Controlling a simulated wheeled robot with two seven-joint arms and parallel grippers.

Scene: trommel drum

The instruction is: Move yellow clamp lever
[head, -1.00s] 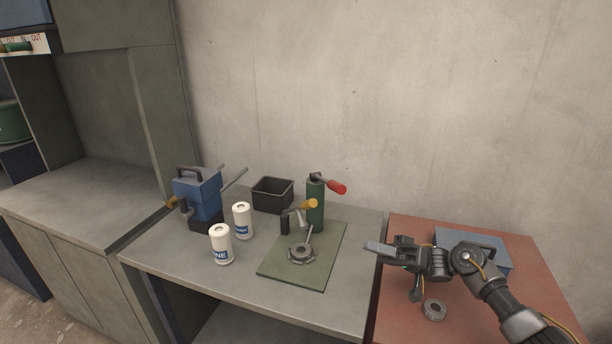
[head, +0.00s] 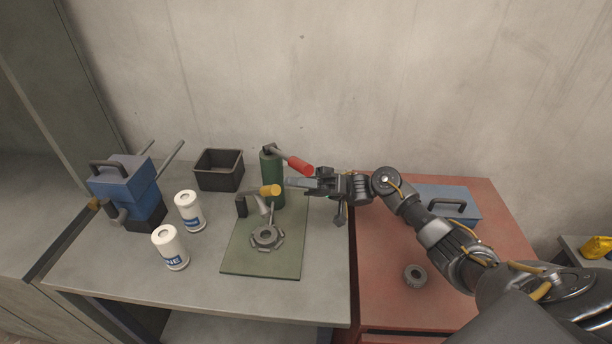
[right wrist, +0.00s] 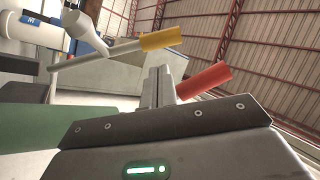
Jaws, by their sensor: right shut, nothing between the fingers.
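The yellow clamp lever (head: 270,190) has a yellow grip on a grey arm and belongs to a small clamp on the green plate (head: 240,262). Its grip points right, towards my right gripper. My right gripper (head: 292,183) is shut and empty, its fingertips just right of the yellow grip; I cannot tell whether they touch. In the right wrist view the yellow grip (right wrist: 160,39) shows beyond and above the shut fingers (right wrist: 158,86), with a visible gap in the picture. My left gripper is not in view.
A green cylinder (head: 271,166) with a red handle (head: 299,164) stands close behind my right gripper. A grey toothed ring (head: 267,238) lies on the plate. Two white canisters (head: 170,248), a blue device (head: 125,185) and a black bin (head: 218,171) stand left. A blue box (head: 447,203) sits right.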

